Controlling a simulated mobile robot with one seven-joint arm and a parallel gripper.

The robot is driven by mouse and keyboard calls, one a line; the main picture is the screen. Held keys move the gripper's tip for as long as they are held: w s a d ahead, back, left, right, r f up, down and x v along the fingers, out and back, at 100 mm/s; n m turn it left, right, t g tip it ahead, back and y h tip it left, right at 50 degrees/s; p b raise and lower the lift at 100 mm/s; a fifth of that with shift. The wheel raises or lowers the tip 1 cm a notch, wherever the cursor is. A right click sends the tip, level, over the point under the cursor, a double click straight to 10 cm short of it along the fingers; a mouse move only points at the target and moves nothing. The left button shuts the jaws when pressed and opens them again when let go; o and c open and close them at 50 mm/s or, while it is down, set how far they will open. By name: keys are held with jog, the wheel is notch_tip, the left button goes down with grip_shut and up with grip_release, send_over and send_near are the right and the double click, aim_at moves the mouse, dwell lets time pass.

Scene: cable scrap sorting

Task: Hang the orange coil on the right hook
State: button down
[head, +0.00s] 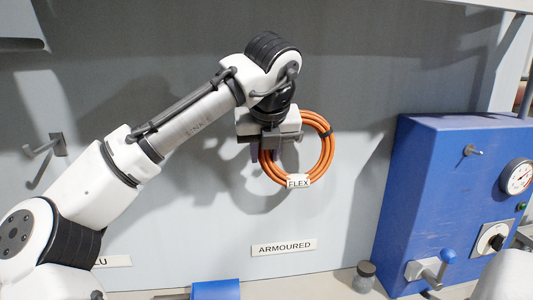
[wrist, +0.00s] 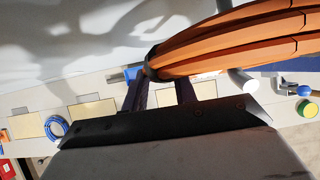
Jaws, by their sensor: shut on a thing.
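The orange coil (head: 327,165) is a ring of several loops with a dark tie and a white FLEX tag (head: 298,183). My gripper (head: 279,142) is shut on its upper left side and holds it up before the grey wall. In the wrist view the orange coil (wrist: 235,42) fills the upper right, with my gripper (wrist: 160,88) at its near end. A wall hook (head: 45,147) shows at the left, empty. No right wall hook is clearly visible.
An ARMOURED label (head: 284,247) is on the wall below the coil. A blue machine (head: 425,170) with a gauge and a peg (head: 471,151) stands at the right. A small jar (head: 364,277) stands below. A blue coil (wrist: 56,127) shows in the wrist view.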

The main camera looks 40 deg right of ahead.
jog(key=shift+w+d, duration=0.4)
jog(key=shift+w, duration=0.3)
jog(key=shift+w+d, duration=0.4)
jog(key=shift+w, duration=0.25)
jog(key=shift+p+x, duration=0.85)
jog(key=shift+x, duration=0.45)
jog(key=shift+s+f, duration=0.1)
jog(key=shift+f, duration=0.1)
jog(key=c, duration=1)
grip_release()
jog(key=shift+c, duration=0.2)
jog(key=b+v, duration=0.1)
jog(key=v, duration=0.6)
jog(key=shift+s+a+r, duration=0.1)
jog(key=shift+a+r, duration=0.05)
jog(key=shift+r, duration=0.15)
